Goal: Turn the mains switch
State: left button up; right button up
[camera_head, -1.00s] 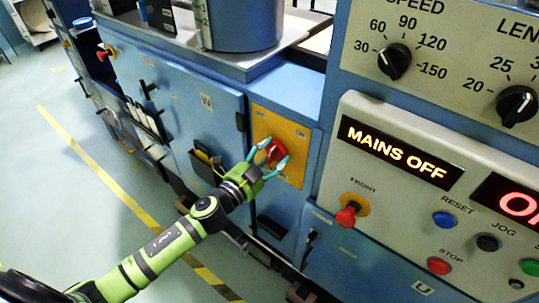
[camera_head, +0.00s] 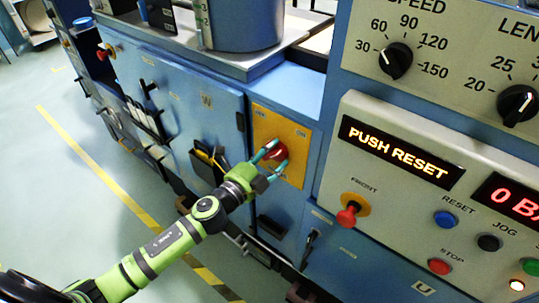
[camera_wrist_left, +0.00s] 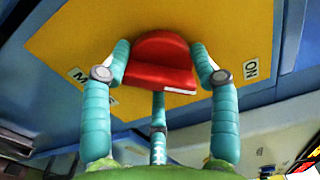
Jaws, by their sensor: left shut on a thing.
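The mains switch (camera_head: 277,151) is a red rotary knob on a yellow plate (camera_head: 296,132) on the blue machine front. My left gripper (camera_head: 281,153) is shut on the knob, its teal fingers on either side of it. In the left wrist view the red knob (camera_wrist_left: 160,62) sits between two fingers, with a third finger below. A white mark shows on the knob's lower right edge. An "ON" label (camera_wrist_left: 251,68) is to the right, and another label at left is partly hidden by a finger. My right gripper is in neither view.
The control panel at right has a display (camera_head: 398,152) reading "PUSH RESET", a blue reset button (camera_head: 445,219), a red stop button (camera_head: 439,266) and a red front knob (camera_head: 347,216). A black pocket (camera_head: 207,165) is left of the plate. Open floor lies at left.

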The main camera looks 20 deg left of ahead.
pick_arm(q)
jog(key=shift+s+d+r, duration=0.1)
jog(key=shift+s+d, duration=0.05)
jog(key=shift+d, duration=0.25)
jog(key=o, duration=1.1)
jog(key=shift+c, duration=0.2)
jog(key=shift+o, duration=0.4)
jog(key=shift+d, duration=0.2)
jog(key=shift+a, duration=0.1)
jog(key=shift+a, duration=0.15)
jog(key=shift+s+a, duration=0.15)
jog(key=shift+s, duration=0.15)
jog(key=v, duration=1.1)
jog(key=shift+s, duration=0.15)
